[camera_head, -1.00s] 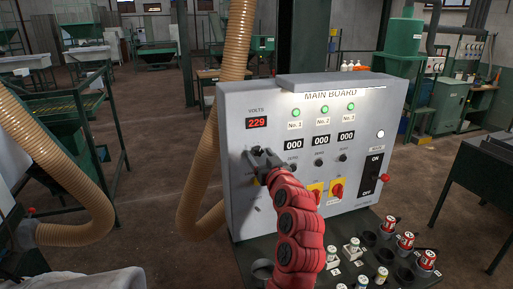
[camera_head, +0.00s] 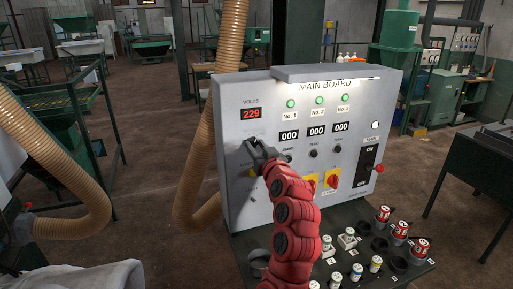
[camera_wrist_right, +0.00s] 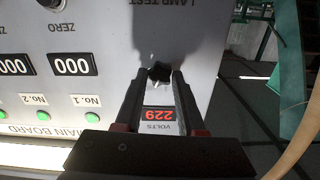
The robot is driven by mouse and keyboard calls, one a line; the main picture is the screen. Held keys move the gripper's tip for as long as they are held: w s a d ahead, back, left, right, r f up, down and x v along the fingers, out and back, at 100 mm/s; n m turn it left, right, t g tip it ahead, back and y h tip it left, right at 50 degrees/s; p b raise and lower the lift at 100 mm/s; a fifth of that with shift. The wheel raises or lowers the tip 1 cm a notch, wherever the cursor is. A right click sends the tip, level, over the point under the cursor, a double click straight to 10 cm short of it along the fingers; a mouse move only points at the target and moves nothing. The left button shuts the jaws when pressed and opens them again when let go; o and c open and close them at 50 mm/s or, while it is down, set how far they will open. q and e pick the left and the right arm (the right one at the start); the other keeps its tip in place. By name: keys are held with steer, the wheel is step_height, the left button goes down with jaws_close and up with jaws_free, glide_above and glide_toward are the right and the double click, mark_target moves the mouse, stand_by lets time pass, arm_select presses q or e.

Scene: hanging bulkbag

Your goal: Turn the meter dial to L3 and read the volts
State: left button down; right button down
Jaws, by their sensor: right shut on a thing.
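The grey main board (camera_head: 230,190) stands upright in front of me. Its red volts display (camera_head: 251,112) reads 229, and the display also shows upside down in the wrist view (camera_wrist_right: 160,114). The black meter dial (camera_wrist_right: 159,73) sits below the display on the board face. My right gripper (camera_head: 254,148) reaches the board there, and in the wrist view its fingertips (camera_wrist_right: 160,77) are shut on the dial, one on each side. The dial's marks are too hidden to tell which position it points to. My left gripper is out of view.
Three green lamps, counters reading 000, red switches on yellow plates (camera_head: 332,180) and an ON/OFF switch (camera_head: 368,168) lie right of the dial. A shelf (camera_head: 345,215) with several fuses juts out below. A tan hose (camera_head: 200,190) hangs close to the board's left edge.

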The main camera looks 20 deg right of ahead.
steer(key=shift+f, duration=0.1)
steer(key=m+b, duration=0.1)
steer(key=m, duration=0.2)
steer(key=shift+m, duration=2.3)
steer(key=c, duration=0.5)
jaws_free()
